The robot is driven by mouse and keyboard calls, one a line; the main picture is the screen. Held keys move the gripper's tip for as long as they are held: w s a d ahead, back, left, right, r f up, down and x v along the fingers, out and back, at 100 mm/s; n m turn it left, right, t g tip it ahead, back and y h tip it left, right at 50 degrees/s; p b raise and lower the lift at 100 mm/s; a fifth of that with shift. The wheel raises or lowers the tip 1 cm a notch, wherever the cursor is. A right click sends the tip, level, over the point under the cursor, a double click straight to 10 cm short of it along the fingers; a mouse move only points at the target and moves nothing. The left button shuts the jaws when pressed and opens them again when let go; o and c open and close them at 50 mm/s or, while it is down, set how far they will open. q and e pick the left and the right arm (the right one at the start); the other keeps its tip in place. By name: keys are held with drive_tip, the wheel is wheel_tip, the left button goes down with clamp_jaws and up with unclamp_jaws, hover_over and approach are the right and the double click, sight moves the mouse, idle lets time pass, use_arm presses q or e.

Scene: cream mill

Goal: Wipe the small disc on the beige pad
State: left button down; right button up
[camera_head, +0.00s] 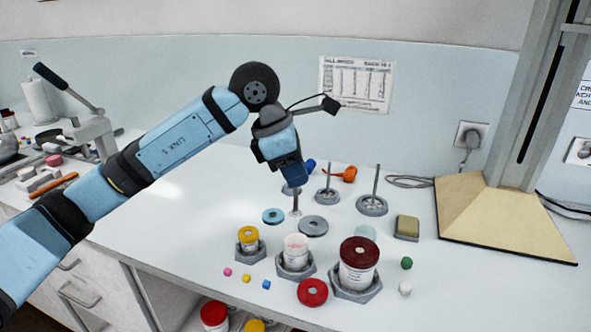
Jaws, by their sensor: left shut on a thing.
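My left gripper (296,187) reaches down over the counter, shut on a thin upright metal stem (296,201). A small disc (296,213) shows at the foot of this stem, low over the counter; whether it touches cannot be told. The jaws hide the stem's top. Two larger grey discs with upright stems, one in the middle (327,196) and one to the right (372,206), stand behind and to the right. The beige pad (408,226) lies in a dark holder farther right, apart from the gripper. My right gripper is not in view.
A blue ring (272,216) and a grey ring (313,226) lie close to the held disc. In front stand a yellow-lidded jar (248,236), a pale-topped jar (296,246) and a dark-red-lidded jar (360,252). A red lid (312,292) lies near the front edge.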

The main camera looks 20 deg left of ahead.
sight(295, 213)
use_arm(q)
drive_tip(key=shift+f+b, duration=1.25)
drive_tip(key=shift+f, duration=0.55)
